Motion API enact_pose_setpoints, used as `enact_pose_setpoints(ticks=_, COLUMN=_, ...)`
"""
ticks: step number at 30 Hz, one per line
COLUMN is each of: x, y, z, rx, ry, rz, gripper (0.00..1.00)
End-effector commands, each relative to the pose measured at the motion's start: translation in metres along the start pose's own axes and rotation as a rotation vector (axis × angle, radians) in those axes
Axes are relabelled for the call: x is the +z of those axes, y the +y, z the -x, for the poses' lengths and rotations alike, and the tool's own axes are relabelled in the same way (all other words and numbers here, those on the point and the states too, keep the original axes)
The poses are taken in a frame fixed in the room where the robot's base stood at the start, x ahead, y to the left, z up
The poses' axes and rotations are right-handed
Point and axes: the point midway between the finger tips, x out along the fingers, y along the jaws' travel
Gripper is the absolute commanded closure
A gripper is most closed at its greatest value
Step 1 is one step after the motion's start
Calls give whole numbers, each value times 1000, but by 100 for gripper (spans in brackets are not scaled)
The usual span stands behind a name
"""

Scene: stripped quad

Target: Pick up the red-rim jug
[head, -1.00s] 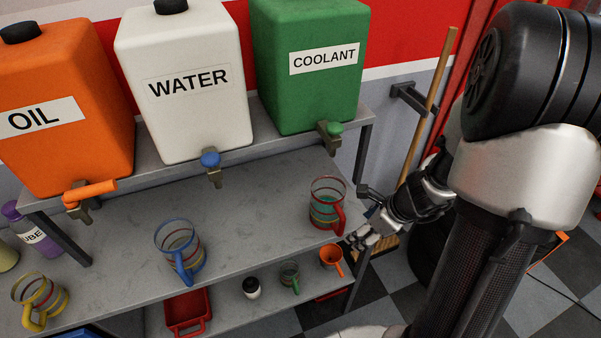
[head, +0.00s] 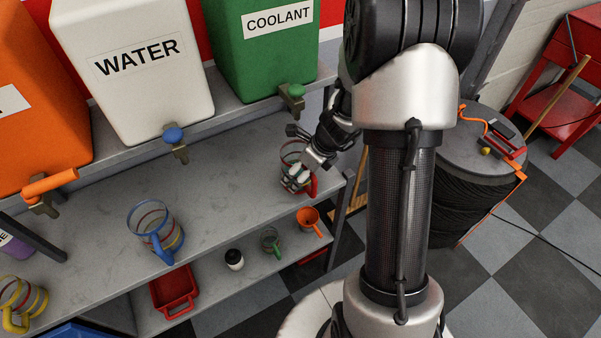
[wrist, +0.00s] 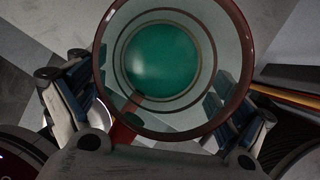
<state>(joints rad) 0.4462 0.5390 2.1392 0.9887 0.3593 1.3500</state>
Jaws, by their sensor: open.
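The red-rim jug (head: 291,152) stands upright at the right end of the grey middle shelf (head: 215,185), below the green coolant tank. It is clear with a red rim and a red handle, and green liquid shows inside it in the wrist view (wrist: 160,60). My gripper (head: 297,178) is at the jug and hides part of it in the head view. In the wrist view my gripper's (wrist: 158,112) two fingers are apart, one on each side of the jug. I cannot tell whether either finger touches it.
A blue-handled jug (head: 153,232) stands left on the same shelf, and a yellow-handled jug (head: 22,302) farther left. The coolant tap (head: 291,97) hangs above.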

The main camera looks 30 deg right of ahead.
Motion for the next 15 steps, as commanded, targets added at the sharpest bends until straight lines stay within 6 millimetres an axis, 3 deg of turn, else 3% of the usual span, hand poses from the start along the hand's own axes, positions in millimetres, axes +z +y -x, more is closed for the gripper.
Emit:
enact_pose_setpoints(ticks=3, x=0, y=0, z=-12, rx=0, ry=1, rz=-1, gripper=7)
enact_pose_setpoints(ticks=11, x=1, y=0, z=-12, rx=-1, ry=0, rz=-1, gripper=7)
enact_pose_setpoints(ticks=15, x=1, y=0, z=-12, rx=-1, ry=0, rz=-1, gripper=16)
